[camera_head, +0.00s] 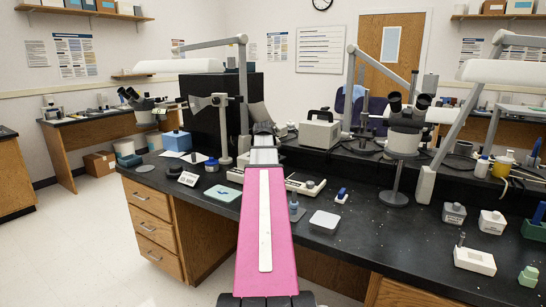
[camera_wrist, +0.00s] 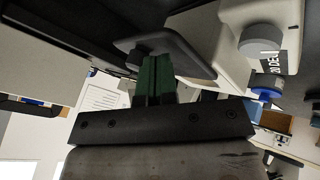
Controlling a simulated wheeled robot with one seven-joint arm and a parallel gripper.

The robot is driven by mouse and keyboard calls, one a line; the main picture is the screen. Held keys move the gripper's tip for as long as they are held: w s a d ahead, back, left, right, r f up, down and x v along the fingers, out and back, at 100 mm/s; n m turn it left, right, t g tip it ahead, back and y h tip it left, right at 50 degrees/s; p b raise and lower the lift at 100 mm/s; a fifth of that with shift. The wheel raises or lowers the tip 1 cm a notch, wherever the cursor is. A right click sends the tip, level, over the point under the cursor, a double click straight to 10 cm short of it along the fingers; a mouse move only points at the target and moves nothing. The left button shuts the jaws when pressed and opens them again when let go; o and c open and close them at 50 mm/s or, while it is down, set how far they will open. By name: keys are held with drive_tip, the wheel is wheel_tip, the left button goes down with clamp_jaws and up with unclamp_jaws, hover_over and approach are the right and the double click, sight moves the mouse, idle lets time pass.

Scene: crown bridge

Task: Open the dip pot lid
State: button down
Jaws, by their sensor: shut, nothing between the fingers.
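In the wrist view, a pale housing (camera_wrist: 228,58) with a round grey knob (camera_wrist: 262,40) and printed lettering fills the upper right; it appears to be the dip pot. A dark grey rounded plate (camera_wrist: 192,62), apparently its lid, lies beside the housing. My gripper (camera_wrist: 154,62) has green fingers that are shut and empty. The fingertips overlap the dark plate near a dark raised part; I cannot tell whether they touch it. In the head view, my pink arm reaches over the bench, and its far end (camera_head: 263,130) hides most of the pot area.
In the head view, a pale box with a dark handle (camera_head: 320,130) stands right of my arm's end. A microscope (camera_head: 404,140) stands farther right.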

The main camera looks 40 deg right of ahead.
drive_tip(key=a+f+v, duration=0.1)
drive_tip(key=a+v, duration=0.1)
drive_tip(key=v, duration=0.9)
drive_tip(key=shift+s, duration=0.25)
drive_tip(key=shift+a+r, duration=0.1)
